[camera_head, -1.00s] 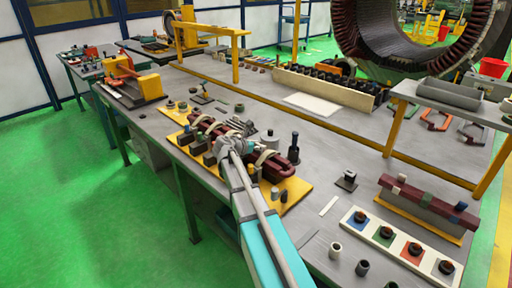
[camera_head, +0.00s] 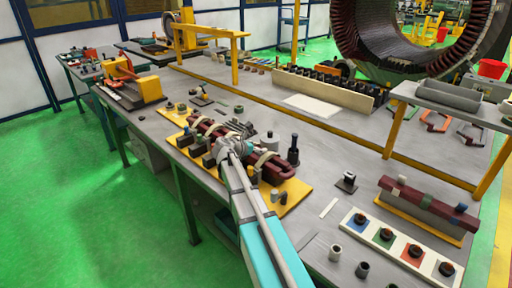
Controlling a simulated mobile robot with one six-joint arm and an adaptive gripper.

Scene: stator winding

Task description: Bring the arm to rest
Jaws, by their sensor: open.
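My arm (camera_head: 253,225) reaches in from the lower middle of the head view, a teal and grey link with a grey wrist (camera_head: 230,147) at its end. My gripper (camera_head: 232,130) is at the far side of the wrist, over the yellow fixture plate (camera_head: 293,193). The wrist mostly hides it, and the fingertips are hard to make out. A dark red coil bar (camera_head: 268,165) with pale bands lies along the plate, beside and partly behind the wrist. I cannot tell whether the gripper touches it.
A white strip with coloured squares (camera_head: 400,248) and a second red bar on a stand (camera_head: 428,204) are at the right. A yellow rail (camera_head: 330,130) crosses the grey bench. A large stator ring (camera_head: 420,40) stands behind. Green floor (camera_head: 70,200) is free at the left.

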